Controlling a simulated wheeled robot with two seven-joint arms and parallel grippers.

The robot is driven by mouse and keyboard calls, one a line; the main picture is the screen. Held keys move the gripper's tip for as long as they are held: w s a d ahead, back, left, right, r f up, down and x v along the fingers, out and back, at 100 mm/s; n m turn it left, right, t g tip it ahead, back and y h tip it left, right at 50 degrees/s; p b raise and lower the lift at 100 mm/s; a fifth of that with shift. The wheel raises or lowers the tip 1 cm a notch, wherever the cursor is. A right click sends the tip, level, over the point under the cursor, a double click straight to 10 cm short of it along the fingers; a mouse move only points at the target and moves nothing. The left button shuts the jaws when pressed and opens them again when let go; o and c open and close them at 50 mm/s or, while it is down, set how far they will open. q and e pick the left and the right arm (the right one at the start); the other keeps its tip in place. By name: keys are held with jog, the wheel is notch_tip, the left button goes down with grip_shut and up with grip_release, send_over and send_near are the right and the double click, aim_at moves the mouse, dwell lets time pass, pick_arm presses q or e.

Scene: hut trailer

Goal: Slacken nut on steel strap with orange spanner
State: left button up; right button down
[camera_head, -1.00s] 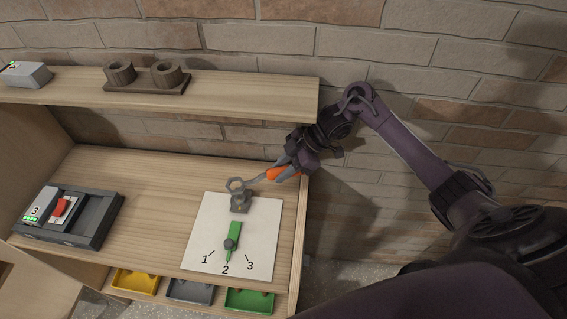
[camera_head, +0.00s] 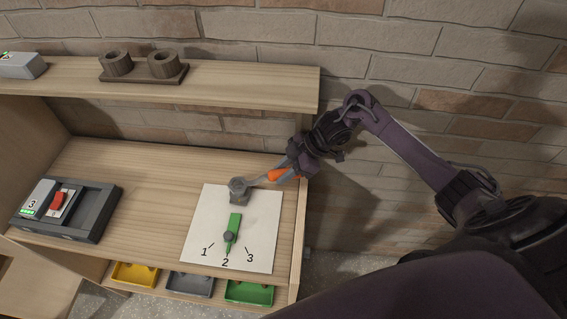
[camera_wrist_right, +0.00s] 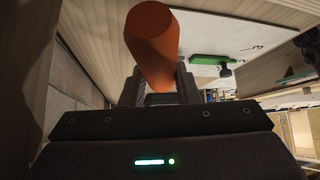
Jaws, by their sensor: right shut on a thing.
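My right gripper (camera_head: 293,171) is shut on the orange handle of the spanner (camera_head: 277,175). The spanner's grey ring head points left and is at the top of the small grey steel piece (camera_head: 240,198) on the white board. It looks to be over or around the nut, which it hides; I cannot tell how fully it is seated. In the right wrist view the orange handle (camera_wrist_right: 153,45) stands out from between the jaws. The spanner head does not show there. My left gripper is not in view.
The white board (camera_head: 212,225) carries a green pointer (camera_head: 234,230) directed at 2. A grey case (camera_head: 88,213) with a red switch is at left. Yellow, grey and green trays (camera_head: 250,292) sit below. A shelf (camera_head: 240,85) runs above; its right end is near my arm.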

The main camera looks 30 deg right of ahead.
jog(key=s+a+m+t+p, duration=0.1)
jog(key=s+p, duration=0.1)
jog(key=s+a+m+t+h+p, duration=0.1)
jog(key=m+p, duration=0.1)
jog(key=s+a+m+t+p, duration=0.1)
jog(key=s+m+p, duration=0.1)
jog(key=shift+s+r+h, duration=0.15)
jog(key=shift+s+h, duration=0.15)
jog(key=shift+h, duration=0.1)
jog(key=s+a+m+h, duration=0.1)
jog(key=s+a+m+t+h, duration=0.1)
jog(key=a+m, duration=0.1)
jog(key=a+m+t, duration=0.1)
jog(key=m, duration=0.1)
jog(key=shift+s+a+h, duration=0.4)
jog(key=shift+s+a+m+h+b, duration=0.15)
jog(key=shift+a+m+h+b, duration=0.15)
jog(key=shift+a+m+h, duration=0.25)
jog(key=shift+d+f, duration=0.15)
jog(key=shift+f, duration=0.15)
jog(key=shift+f, duration=0.2)
